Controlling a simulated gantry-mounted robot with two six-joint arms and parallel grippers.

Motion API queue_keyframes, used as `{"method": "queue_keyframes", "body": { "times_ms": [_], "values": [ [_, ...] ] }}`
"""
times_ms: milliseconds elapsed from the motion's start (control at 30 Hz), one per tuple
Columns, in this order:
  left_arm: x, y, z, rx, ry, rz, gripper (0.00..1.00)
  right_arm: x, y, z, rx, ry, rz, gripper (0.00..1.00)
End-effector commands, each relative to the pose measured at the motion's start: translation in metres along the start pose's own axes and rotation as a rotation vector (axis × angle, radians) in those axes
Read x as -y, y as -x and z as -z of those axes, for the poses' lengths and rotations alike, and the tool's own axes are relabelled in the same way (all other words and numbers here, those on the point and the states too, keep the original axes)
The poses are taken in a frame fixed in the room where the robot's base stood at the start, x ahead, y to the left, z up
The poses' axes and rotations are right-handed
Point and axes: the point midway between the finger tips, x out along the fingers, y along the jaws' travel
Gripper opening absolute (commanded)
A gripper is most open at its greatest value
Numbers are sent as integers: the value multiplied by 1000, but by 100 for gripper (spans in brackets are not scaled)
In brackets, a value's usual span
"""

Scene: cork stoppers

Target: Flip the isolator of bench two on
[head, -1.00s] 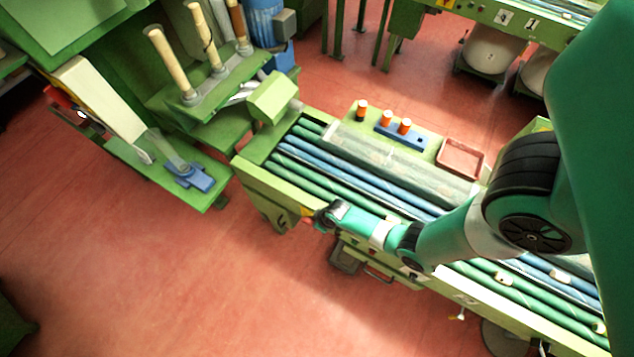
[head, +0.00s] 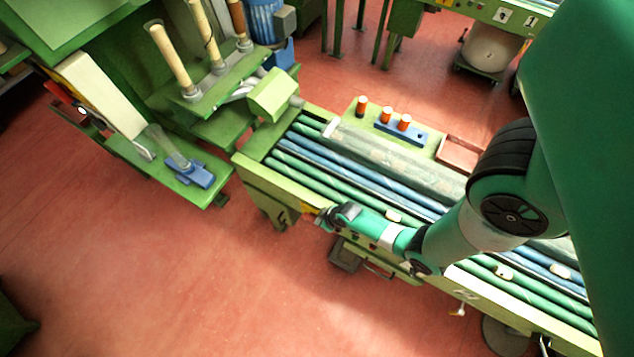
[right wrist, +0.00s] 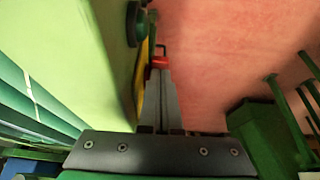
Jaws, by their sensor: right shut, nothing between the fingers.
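A red isolator handle (right wrist: 160,62) shows in the right wrist view, standing out from a yellow plate (right wrist: 140,85) on the side of a green bench. My right gripper (right wrist: 161,76) is shut and empty, its fingertips right at the red handle. I cannot tell whether they touch it. In the head view my right gripper (head: 325,219) is at the near left end of the roller bench (head: 270,195), where the wrist hides most of the isolator. The handle's on or off position cannot be read. My left gripper is not in view.
A dark round button (right wrist: 135,22) sits on the bench side beyond the handle. A blue rack (head: 402,133) with orange-topped stoppers and a red tray (head: 457,153) are behind the rollers. Open red floor (head: 180,280) lies in front and left of the bench.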

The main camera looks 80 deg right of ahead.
Motion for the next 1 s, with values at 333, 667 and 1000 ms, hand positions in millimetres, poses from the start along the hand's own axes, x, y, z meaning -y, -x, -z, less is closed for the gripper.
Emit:
{"method": "queue_keyframes", "body": {
  "times_ms": [333,667,1000],
  "values": [
    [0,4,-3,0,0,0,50,-2,-5,-13,7,-6,-1,0],
    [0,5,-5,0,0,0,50,-1,-8,-16,5,-5,-1,0],
    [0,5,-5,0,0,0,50,-1,-8,-17,5,-5,-1,0]
  ]
}}
